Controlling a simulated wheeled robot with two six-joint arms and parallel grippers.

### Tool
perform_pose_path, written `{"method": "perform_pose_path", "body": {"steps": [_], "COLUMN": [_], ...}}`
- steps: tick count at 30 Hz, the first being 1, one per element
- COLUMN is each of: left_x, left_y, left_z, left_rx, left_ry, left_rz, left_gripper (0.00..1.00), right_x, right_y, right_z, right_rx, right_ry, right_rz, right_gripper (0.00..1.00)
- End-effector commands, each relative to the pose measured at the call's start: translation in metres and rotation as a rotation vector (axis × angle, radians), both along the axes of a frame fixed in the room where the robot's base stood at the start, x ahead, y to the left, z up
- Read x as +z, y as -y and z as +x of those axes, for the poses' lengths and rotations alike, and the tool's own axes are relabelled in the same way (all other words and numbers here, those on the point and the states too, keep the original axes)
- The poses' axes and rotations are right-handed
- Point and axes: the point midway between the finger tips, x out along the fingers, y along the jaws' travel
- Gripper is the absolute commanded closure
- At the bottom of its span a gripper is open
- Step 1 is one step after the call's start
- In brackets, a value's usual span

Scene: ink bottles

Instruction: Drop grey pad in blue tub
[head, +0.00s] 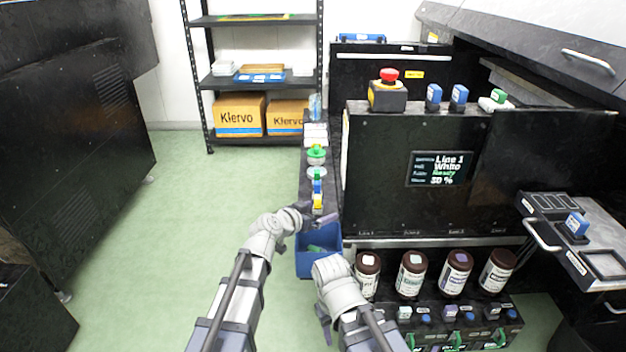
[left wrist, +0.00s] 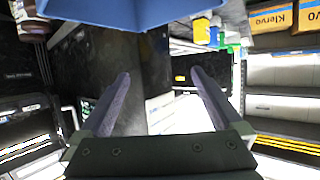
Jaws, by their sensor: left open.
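The blue tub (head: 318,268) stands at the near end of the narrow dark bench, with something green inside. Its blue wall also shows at the top of the left wrist view (left wrist: 135,12). My left gripper (head: 318,213) is at the tub's far edge; in the left wrist view (left wrist: 160,100) its two fingers are wide apart with nothing between them. I cannot make out a grey pad in either view.
Yellow, blue and green stampers (head: 317,190) line the bench beyond the tub. The black machine (head: 400,185) stands close on the right, with several brown-lidded bottles (head: 411,272) below it. The green floor on the left is clear.

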Motion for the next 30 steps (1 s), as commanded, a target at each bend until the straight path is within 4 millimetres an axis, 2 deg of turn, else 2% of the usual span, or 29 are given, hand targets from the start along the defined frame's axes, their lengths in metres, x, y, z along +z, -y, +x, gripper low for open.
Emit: {"method": "perform_pose_path", "body": {"steps": [5,16,30], "left_x": [0.008,0.029,0.028], "left_y": [-0.009,-0.039,-0.042], "left_z": [-0.013,-0.055,-0.058], "left_rx": [0.002,0.002,-0.001], "left_ry": [-0.001,0.0,-0.003], "left_rz": [-0.001,0.0,0.001], "left_gripper": [0.0,0.0,0.0], "right_x": [0.008,0.029,0.029], "right_y": [0.0,0.001,0.001], "right_z": [0.0,0.0,0.0], "right_rx": [-0.001,-0.006,-0.006], "right_ry": [0.0,0.0,0.0], "right_rz": [-0.001,-0.004,-0.005], "right_gripper": [0.5,0.5,0.5]}}
